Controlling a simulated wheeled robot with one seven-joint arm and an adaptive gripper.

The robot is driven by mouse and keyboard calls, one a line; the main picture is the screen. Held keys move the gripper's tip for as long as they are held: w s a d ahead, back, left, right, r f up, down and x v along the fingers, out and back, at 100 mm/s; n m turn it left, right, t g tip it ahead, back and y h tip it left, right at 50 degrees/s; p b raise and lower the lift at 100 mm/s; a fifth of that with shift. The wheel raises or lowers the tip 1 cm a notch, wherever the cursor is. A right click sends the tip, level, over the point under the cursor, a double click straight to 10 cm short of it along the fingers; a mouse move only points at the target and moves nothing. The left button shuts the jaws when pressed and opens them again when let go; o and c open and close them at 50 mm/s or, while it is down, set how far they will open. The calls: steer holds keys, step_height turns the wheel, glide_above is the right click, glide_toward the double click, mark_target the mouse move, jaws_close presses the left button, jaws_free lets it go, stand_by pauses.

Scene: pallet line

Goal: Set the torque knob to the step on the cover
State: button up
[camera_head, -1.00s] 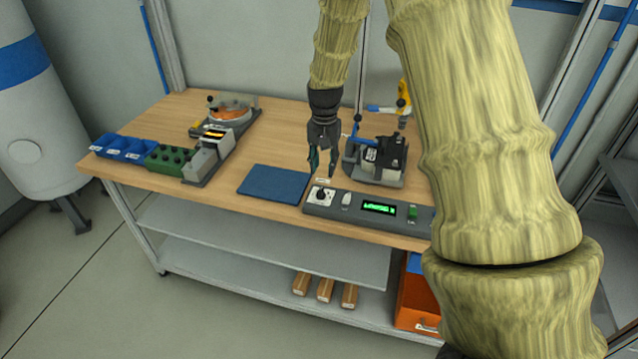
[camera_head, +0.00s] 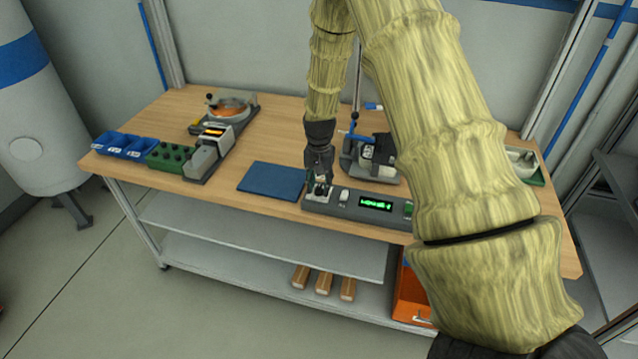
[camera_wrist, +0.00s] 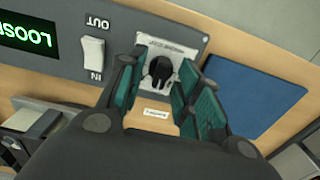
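The grey control box (camera_head: 338,208) lies at the front edge of the bench. The black torque knob (camera_wrist: 161,70) sits on a pale dial plate (camera_wrist: 153,50) at one end of the box; in the head view my gripper largely hides it. My gripper (camera_head: 319,187) points down over that end, its teal-padded fingers apart on either side of the knob in the wrist view. Contact with the knob cannot be told. The green display (camera_head: 376,204) begins with "LOOSE" in the wrist view. The dial marks are too small to read, and I cannot identify the cover.
An IN/OUT rocker switch (camera_wrist: 93,57) is close beside the knob. A blue mat (camera_head: 271,181) lies left of the box. A black-and-grey fixture (camera_head: 372,158) stands behind it.

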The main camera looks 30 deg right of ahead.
jaws_close()
steer(key=shift+m, duration=0.3)
steer(key=m, duration=0.3)
steer(key=shift+m, duration=0.3)
steer(key=shift+w+m, duration=0.1)
steer(key=shift+m, duration=1.8)
jaws_free()
steer(key=shift+a, duration=0.1)
